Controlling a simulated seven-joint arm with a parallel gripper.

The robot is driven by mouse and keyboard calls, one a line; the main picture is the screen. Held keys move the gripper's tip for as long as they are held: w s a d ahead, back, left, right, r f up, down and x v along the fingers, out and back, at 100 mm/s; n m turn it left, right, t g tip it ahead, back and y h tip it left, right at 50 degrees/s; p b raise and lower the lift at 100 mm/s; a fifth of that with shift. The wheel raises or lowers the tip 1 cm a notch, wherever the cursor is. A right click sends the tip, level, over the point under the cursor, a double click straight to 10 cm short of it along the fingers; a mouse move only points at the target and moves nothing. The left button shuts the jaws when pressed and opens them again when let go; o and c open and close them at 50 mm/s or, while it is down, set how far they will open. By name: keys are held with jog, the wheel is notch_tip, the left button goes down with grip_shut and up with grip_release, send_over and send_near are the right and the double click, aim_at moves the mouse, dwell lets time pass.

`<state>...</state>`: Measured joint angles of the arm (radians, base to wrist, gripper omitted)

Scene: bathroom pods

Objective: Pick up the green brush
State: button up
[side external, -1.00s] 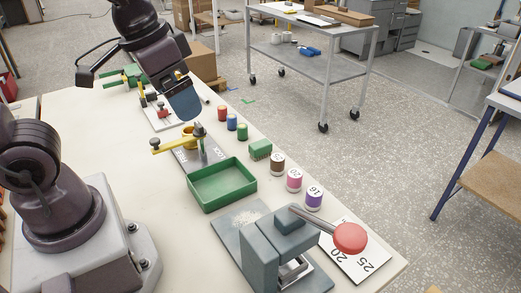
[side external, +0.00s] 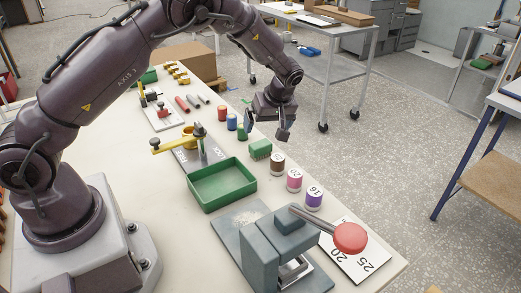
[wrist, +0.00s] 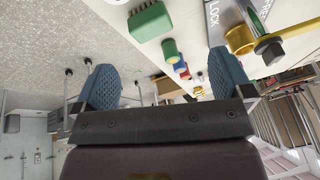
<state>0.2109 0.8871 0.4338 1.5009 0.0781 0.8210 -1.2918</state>
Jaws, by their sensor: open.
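The green brush (side external: 260,149) is a small block with a bristled underside. In the wrist view the brush (wrist: 150,22) shows at the top, beyond the fingertips and slightly left of the middle. My gripper (side external: 267,130) hangs just behind and above the brush in the side view, apart from it. In the wrist view its two blue pads (wrist: 165,80) are spread wide with nothing between them.
An empty green tray (side external: 221,185) lies left of the brush. Numbered spools, brown (side external: 277,163), pink (side external: 294,180) and purple (side external: 313,196), stand in front. A green cylinder (side external: 242,131) stands close behind. A yellow-handled clamp (side external: 178,144) and a red-knobbed press (side external: 350,238) stand nearby.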

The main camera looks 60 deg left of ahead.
aim_at(261, 144)
jog(key=a+f+n, duration=0.1)
jog(key=f, duration=0.2)
jog(key=w+a+f+n, duration=0.1)
jog(key=a+f, duration=0.1)
jog(key=f, duration=0.2)
jog(key=a+f+n, duration=0.1)
jog(key=a+f, duration=0.1)
jog(key=f, duration=0.1)
jog(key=shift+w+a+f+t, duration=0.15)
jog(key=shift+f+t, duration=0.15)
jog(key=shift+f, duration=0.1)
jog(key=shift+c, duration=0.5)
jog(key=c, duration=0.9)
